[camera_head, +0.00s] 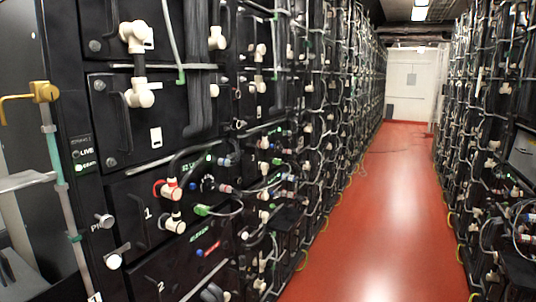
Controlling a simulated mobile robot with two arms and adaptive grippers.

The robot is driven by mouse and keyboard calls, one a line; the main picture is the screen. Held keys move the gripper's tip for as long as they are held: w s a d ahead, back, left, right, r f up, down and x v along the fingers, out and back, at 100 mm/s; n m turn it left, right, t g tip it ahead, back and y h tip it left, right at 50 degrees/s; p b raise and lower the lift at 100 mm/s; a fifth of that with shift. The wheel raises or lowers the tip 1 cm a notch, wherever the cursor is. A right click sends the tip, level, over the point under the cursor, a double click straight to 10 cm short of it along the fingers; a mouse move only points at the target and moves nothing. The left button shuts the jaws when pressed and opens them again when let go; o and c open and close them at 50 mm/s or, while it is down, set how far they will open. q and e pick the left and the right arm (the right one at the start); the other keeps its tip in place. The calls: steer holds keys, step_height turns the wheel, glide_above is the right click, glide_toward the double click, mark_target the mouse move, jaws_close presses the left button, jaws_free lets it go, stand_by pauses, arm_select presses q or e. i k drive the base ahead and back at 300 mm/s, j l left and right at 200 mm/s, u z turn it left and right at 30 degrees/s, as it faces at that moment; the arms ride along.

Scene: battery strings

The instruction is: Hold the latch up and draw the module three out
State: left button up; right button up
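A black battery rack (62,45) fills the left side. A module marked 1 (135,205) sits in it, and below it is a module marked 2 (150,270), cut by the bottom edge. No module marked 3 is visible. A brass lever (30,95) sticks out to the left from the rack's front post; I cannot tell whether it is the latch. A round metal knob (104,221) is beside module 1, by a partly hidden label. Neither of my grippers shows.
White connectors (138,95) and cables stick out from the rack fronts. A green-lit LIVE sign (87,167) is on the post.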

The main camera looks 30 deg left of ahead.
mark_target(245, 146)
steer(key=i, duration=1.95)
steer(key=i+l+u, duration=0.1)
steer(key=i+u, duration=0.2)
steer(key=i+l+u, duration=0.2)
steer(key=i+u, duration=0.15)
steer(key=i, duration=0.15)
steer(key=i+l+u, duration=0.3)
steer(key=i, duration=0.05)
